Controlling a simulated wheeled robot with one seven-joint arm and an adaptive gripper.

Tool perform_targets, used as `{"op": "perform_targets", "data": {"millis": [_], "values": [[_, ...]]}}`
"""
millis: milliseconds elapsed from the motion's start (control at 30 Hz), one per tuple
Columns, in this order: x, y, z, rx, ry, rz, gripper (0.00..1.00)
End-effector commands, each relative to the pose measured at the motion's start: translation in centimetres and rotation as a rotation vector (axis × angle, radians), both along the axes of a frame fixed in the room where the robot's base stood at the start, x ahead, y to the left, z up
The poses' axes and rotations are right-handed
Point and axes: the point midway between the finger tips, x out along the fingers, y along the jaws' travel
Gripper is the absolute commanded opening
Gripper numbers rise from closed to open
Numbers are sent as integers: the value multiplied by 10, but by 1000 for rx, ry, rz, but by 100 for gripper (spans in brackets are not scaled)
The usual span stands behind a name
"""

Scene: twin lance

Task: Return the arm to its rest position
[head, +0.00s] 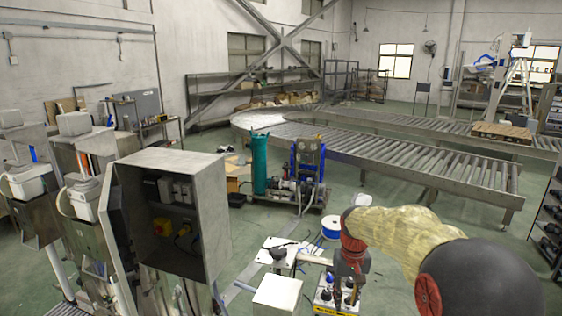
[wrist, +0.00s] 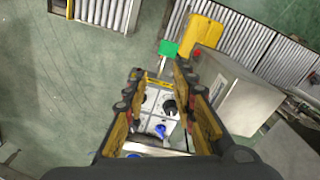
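My arm reaches in from the right of the head view, with a tan sleeve and a dark rounded link. My gripper (head: 350,262) hangs at its end above a white panel with dark knobs (head: 325,294). In the wrist view my gripper (wrist: 160,72) has its two yellow-and-black fingers spread apart, with nothing clearly held between them. The panel (wrist: 150,103), with black and blue knobs, shows below and between the fingers. A pale bar (head: 315,259) runs left from beside the gripper; whether they touch I cannot tell.
An open grey electrical box (head: 215,215) stands at left centre. A green cylinder (head: 259,163) and pump equipment (head: 305,175) stand behind the panel. Roller conveyors (head: 430,165) cross the back. A yellow piece (wrist: 193,45) lies near the fingers in the wrist view. Green floor is open between them.

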Motion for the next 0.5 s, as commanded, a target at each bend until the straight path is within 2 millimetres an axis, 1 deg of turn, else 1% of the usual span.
{"op": "perform_targets", "data": {"millis": [33,100,167,200,267,300,467,500], "values": [[-20,0,-1,0,-15,-5,26],[-46,0,2,1,-31,-13,26],[-68,0,3,0,-47,-19,26],[-82,0,4,1,-58,-22,26],[-104,0,3,2,-75,-27,26],[-118,0,3,1,-87,-30,26],[-176,-1,-6,4,-135,-39,26],[-190,-1,-10,4,-147,-41,26]]}}
